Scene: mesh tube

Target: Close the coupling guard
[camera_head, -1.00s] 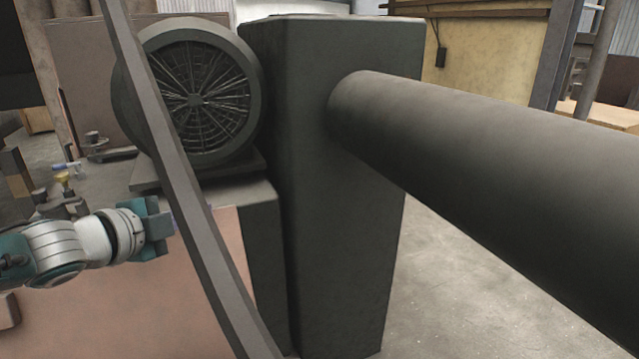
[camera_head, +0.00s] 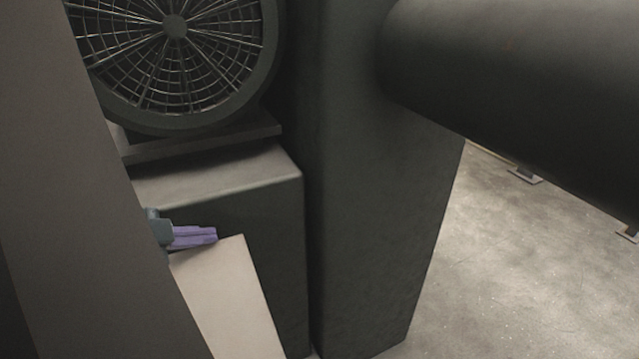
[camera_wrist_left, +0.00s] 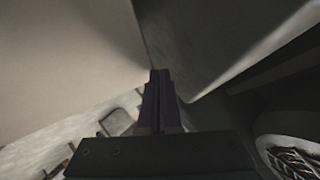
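A flat pale tan panel (camera_head: 232,300), which may be the coupling guard, stands at the lower middle of the head view, in front of a dark block. My left gripper (camera_head: 200,237) shows two purple fingers close together, at the panel's upper edge. Whether they touch it I cannot tell. In the left wrist view the fingers (camera_wrist_left: 158,85) look shut with nothing between them, and their tips are at the edge of a large pale surface (camera_wrist_left: 65,55). Most of the left arm is hidden behind a wide bar in the head view. My right gripper is not in view.
A wide dark bar (camera_head: 75,180) crosses the left side close to the camera. A round fan grille (camera_head: 175,60) sits above the dark block (camera_head: 270,240). A tall dark column (camera_head: 375,180) and thick pipe (camera_head: 530,80) are right of it. Floor at lower right is clear.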

